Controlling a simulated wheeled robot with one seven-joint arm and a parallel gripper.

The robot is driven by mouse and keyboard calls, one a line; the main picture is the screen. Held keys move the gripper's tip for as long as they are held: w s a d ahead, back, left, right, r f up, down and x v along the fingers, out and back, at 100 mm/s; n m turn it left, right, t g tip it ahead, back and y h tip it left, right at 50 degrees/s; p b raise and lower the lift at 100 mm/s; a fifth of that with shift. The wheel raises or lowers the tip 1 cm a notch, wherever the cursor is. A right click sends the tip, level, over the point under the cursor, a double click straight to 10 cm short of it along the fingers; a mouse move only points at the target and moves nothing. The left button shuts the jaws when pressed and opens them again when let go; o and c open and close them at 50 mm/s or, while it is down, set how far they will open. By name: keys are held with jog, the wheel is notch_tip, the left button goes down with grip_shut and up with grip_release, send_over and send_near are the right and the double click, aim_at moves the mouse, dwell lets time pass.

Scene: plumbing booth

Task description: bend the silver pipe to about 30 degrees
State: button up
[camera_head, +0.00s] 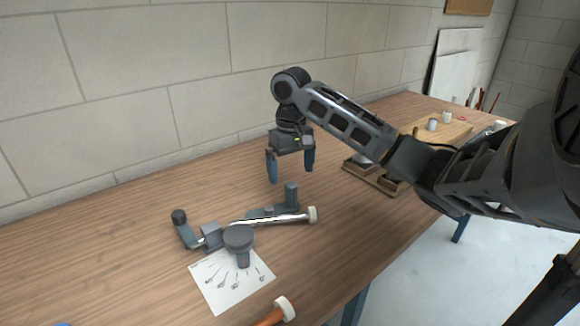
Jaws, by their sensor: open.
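The silver pipe (275,220) lies in a grey bending tool on the wooden table, and a pale cap or ring (312,214) sits at its right end. Part of the pipe's left side is hidden by the tool. The visible length looks straight. My gripper (290,177) hangs open and empty above and behind the pipe, fingers pointing down, apart from the tool.
A white sheet (232,287) with angle drawings lies in front of the bender. A wooden tray (374,180) and a board with white fittings (440,132) stand to the right. Block wall borders the back.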

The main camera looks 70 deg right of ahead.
aim_at(292, 185)
jog(key=shift+f+b, duration=2.8)
jog(key=shift+f, duration=0.5)
jog(key=c, duration=1.1)
jog(key=shift+s+r, duration=0.1)
jog(key=shift+s, duration=0.05)
jog(key=shift+s+a+m+p, duration=0.35)
jog(key=shift+s+m+p, duration=0.1)
jog(key=shift+s+p, duration=0.15)
jog(key=shift+s+a+m+p, duration=0.3)
jog(key=shift+s+m+p, duration=0.15)
jog(key=shift+s+p, duration=0.15)
